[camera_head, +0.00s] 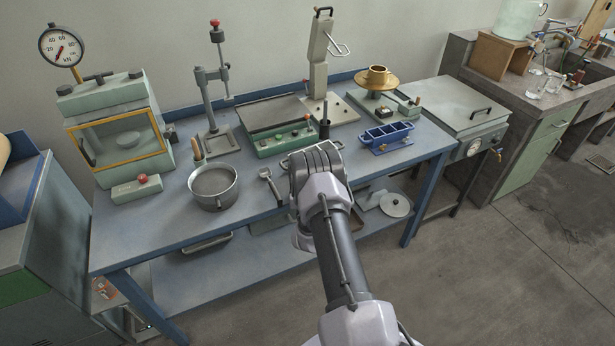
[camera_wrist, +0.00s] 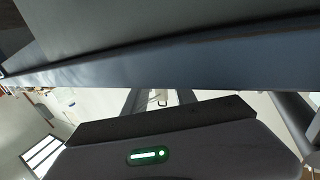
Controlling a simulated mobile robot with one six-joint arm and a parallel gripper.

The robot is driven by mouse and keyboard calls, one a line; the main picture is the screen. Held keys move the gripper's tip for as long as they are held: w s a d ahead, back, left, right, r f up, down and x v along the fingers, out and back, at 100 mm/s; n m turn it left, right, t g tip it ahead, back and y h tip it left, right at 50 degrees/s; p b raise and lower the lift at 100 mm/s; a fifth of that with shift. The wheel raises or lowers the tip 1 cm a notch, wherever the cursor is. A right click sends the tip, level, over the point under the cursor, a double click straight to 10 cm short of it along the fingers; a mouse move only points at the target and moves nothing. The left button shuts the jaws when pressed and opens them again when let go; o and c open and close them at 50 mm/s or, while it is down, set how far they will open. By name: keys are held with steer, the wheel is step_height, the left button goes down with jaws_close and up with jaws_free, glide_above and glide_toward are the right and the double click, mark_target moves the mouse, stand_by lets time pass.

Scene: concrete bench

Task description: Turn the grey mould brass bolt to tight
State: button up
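My gripper (camera_head: 314,158) is over the front middle of the blue bench, seen from behind. My wrist hides its fingertips, so I cannot tell whether it is open or shut. I cannot make out a grey mould or a brass bolt; small grey edges (camera_head: 338,144) show around my gripper, and the rest there is hidden. A blue mould with three compartments (camera_head: 388,134) sits to the right of my gripper. The wrist view shows my gripper's dark housing with a green light and a bench edge close by, but no mould or bolt.

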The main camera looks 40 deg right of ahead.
steer(key=o, duration=0.3)
